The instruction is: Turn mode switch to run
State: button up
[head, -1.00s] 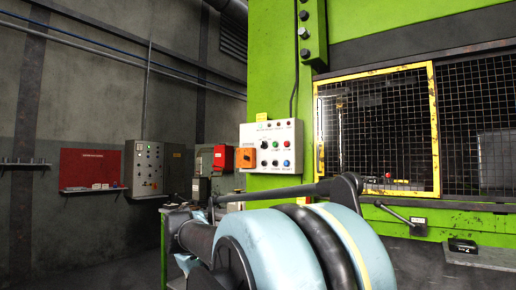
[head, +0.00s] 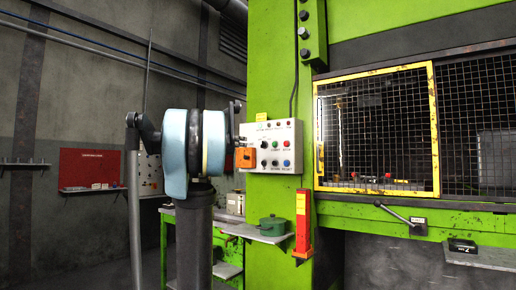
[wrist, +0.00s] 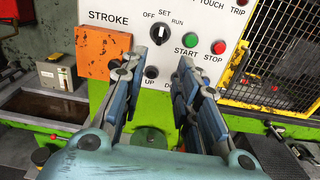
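The mode switch is a black round knob (wrist: 160,33) on the white control panel (wrist: 105,45), with OFF, SET and RUN printed around its top. Its white mark looks roughly upright, near SET; the exact setting is hard to tell. In the head view, the panel (head: 283,161) is on the green press column, and a small dark knob (head: 264,145) shows on it. My gripper (wrist: 161,63) is open and empty in the wrist view. Its fingertips are below the knob, one to each side, apart from it. In the head view my arm hides most of the gripper.
A green START button (wrist: 188,41) and red STOP button (wrist: 219,47) sit right of the switch. A black UP knob (wrist: 151,72) is between my fingers. An orange box (wrist: 101,50) sticks out at the left. A yellow-framed mesh guard (head: 434,130) stands right.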

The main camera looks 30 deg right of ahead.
aim_at(263, 145)
jog(key=x, duration=1.7)
jog(key=shift+w+d+r, duration=0.2)
jog(key=shift+r, duration=0.05)
grip_shut()
